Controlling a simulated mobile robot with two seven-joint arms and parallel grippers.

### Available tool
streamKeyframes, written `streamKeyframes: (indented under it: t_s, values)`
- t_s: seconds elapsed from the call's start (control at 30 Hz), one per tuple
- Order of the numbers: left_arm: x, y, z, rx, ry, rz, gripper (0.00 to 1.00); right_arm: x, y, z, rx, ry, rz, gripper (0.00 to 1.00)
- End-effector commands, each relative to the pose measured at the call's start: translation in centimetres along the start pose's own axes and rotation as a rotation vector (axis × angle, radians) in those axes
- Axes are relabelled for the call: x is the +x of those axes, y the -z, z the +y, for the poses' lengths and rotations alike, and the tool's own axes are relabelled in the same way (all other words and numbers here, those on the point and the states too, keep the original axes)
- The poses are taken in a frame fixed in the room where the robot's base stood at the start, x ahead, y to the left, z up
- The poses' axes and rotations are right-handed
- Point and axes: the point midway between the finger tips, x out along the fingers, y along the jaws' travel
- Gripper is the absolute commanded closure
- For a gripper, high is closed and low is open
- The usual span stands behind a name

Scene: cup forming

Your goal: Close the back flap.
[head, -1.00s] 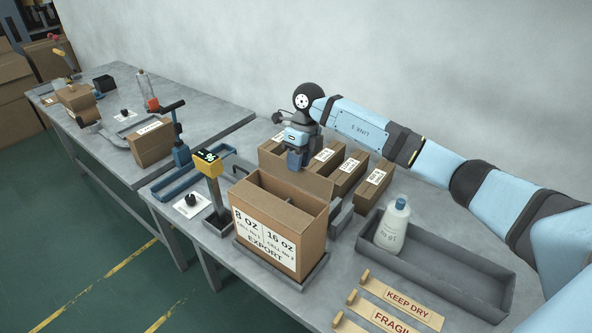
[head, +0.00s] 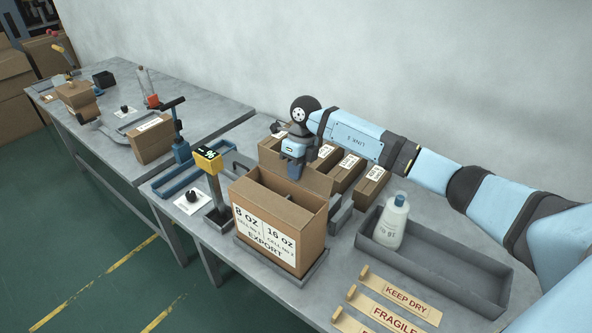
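The open carton (head: 268,243), labelled 8 OZ, 16 OZ and EXPORT, stands upright in a grey tray on the near bench, with a divider inside. Its back flap (head: 316,184) stands up at the far side, and the carton top is open. My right gripper (head: 294,176) points down at the back flap, its fingers overlapping the flap in the head view. I cannot tell whether it touches the flap, or whether its fingers are open or shut. It holds nothing that I can see. My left gripper is not in view.
Several brown boxes (head: 347,172) stand behind the carton. A yellow-headed post (head: 208,153) is to its left. A white bottle (head: 391,222) stands in a grey trough (head: 452,268) to the right. Label strips (head: 400,299) lie in front. The wall is behind the bench.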

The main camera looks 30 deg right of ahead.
Motion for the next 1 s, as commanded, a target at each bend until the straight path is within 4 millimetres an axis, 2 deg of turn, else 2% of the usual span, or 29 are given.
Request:
streamKeyframes:
  t_s: [0.27,0.7,1.0]
  values:
    - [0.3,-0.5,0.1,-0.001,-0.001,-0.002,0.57,0.1,0.0,0.3,-0.002,0.089,0.000,1.00]
    - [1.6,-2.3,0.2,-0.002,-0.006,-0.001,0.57,0.5,-0.1,1.4,-0.003,0.408,-0.002,1.00]
    - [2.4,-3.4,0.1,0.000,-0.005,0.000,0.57,0.7,0.0,1.9,-0.001,0.563,-0.001,1.00]
